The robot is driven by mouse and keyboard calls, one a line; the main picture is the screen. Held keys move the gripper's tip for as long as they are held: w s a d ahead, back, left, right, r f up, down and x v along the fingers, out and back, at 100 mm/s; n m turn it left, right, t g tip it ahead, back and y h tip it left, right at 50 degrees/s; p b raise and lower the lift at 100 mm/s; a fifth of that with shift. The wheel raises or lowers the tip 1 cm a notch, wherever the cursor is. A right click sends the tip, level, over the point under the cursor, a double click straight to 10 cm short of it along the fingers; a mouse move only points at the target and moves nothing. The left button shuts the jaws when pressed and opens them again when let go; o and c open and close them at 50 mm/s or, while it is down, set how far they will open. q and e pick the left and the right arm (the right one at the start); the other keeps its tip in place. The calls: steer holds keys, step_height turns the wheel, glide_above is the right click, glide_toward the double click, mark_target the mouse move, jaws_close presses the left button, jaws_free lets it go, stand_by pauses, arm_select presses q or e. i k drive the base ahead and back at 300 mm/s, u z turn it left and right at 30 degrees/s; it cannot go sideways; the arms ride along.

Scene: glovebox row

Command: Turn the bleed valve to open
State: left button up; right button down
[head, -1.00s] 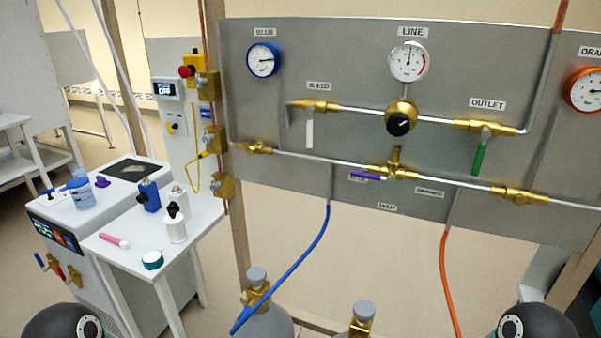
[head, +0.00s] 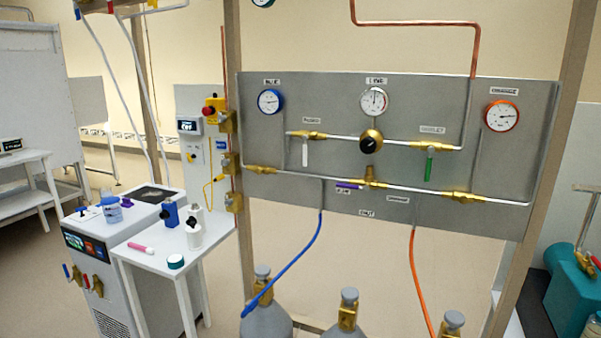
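The bleed valve is a brass body (head: 308,134) on the upper pipe at the left of the grey panel. Its white lever handle (head: 305,153) hangs straight down, across the pipe. The small label above it (head: 310,120) is blurred now. Neither of my grippers shows in the head view, so I cannot see what they hold. Nothing touches the handle.
The panel also has an outlet valve with a green handle (head: 428,169), a black regulator knob (head: 368,145), a blue gauge (head: 270,101) and a purple handle (head: 349,186). Gas cylinders (head: 347,318) stand below. A white side table (head: 150,255) with small items stands left. Floor shows between.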

mark_target(305, 151)
steer(key=z, duration=0.1)
steer(key=k, duration=0.25)
steer(key=u, duration=0.6)
steer(key=i, duration=1.85)
steer(key=z, duration=0.5)
